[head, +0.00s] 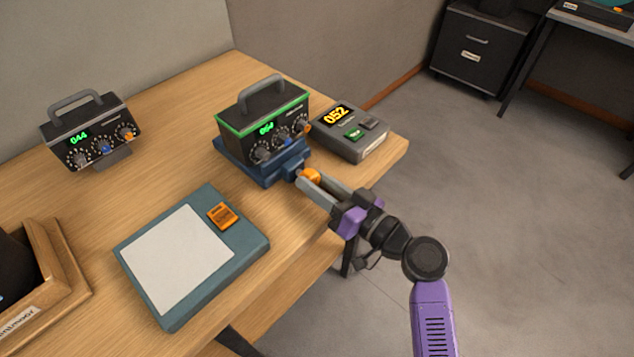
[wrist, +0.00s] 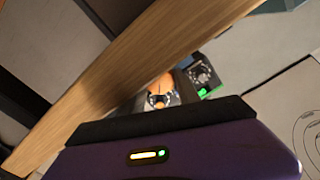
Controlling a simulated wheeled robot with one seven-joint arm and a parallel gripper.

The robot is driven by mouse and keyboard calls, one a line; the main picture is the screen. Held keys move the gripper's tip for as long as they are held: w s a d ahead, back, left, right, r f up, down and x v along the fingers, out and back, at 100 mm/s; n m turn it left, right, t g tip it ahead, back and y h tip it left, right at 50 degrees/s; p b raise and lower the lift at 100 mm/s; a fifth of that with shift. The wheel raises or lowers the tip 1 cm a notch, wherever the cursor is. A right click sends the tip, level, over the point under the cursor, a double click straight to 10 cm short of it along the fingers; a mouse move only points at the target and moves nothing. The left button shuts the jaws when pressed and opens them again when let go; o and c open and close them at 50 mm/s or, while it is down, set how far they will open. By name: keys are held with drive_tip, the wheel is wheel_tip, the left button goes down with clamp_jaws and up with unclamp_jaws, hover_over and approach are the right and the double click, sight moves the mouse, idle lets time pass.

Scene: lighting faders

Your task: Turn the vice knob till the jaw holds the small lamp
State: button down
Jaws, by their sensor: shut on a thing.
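The blue vice (head: 250,172) stands near the table's right front edge. A black box with a handle, dials and a green-lit top rim (head: 265,110) sits on or in it; I cannot tell whether the jaw touches it. Nothing in view looks plainly like a small lamp. The orange vice knob (head: 311,175) is at the vice's front. My gripper (head: 306,183) is shut on this knob, and its fingers hide part of it. In the wrist view the orange knob (wrist: 159,86) shows beyond the dark edge of my gripper's body.
A grey unit (head: 363,147) reading 052 stands just right of the vice. A similar black box (head: 92,128) stands back left. A teal board with a white panel (head: 178,258) lies in front, and a wooden tray (head: 66,262) is at the left. The table's front edge lies under my arm.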

drive_tip(key=shift+r, duration=0.1)
drive_tip(key=c, duration=0.9)
unclamp_jaws()
drive_tip(key=shift+n, duration=0.3)
